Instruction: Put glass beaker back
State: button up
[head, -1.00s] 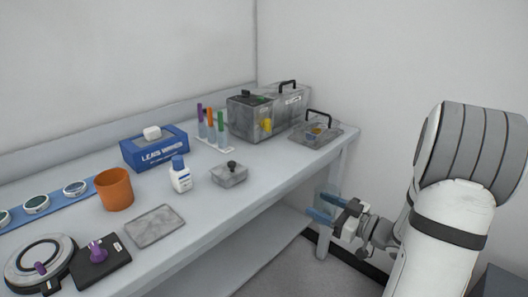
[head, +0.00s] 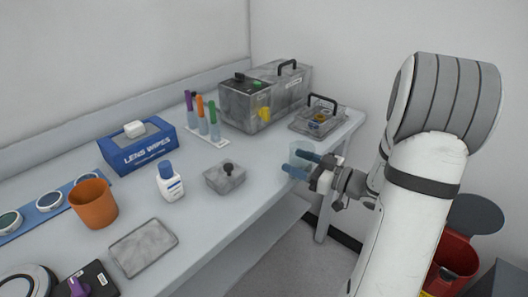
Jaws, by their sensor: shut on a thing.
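My gripper (head: 300,166) is at the right front edge of the bench, with its blue fingers shut on a clear glass beaker (head: 299,151). The beaker looks upright and shows between and above the fingers. It overlaps the bench's front edge in the picture. I cannot tell whether it touches the bench top.
On the bench (head: 205,228) stand a grey lidded box (head: 225,177), a white bottle (head: 170,183), a lens wipes box (head: 140,145), a tube rack (head: 208,137), an orange cup (head: 94,205) and a grey instrument (head: 265,95). A grey tray (head: 318,119) sits behind the beaker. A red bin (head: 456,262) stands at right.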

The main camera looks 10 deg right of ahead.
aim_at(264, 163)
jog(key=x, duration=1.1)
jog(key=shift+w+a+f, duration=0.1)
jog(key=shift+w, duration=0.05)
jog(key=shift+f+b, duration=0.25)
jog(key=shift+b, duration=0.05)
jog(key=shift+f, duration=0.1)
jog(key=shift+f, duration=0.15)
jog(key=o, duration=1.1)
jog(key=shift+c, duration=0.2)
jog(key=shift+r, duration=0.35)
jog(key=v, duration=1.2)
jog(key=shift+s, duration=0.25)
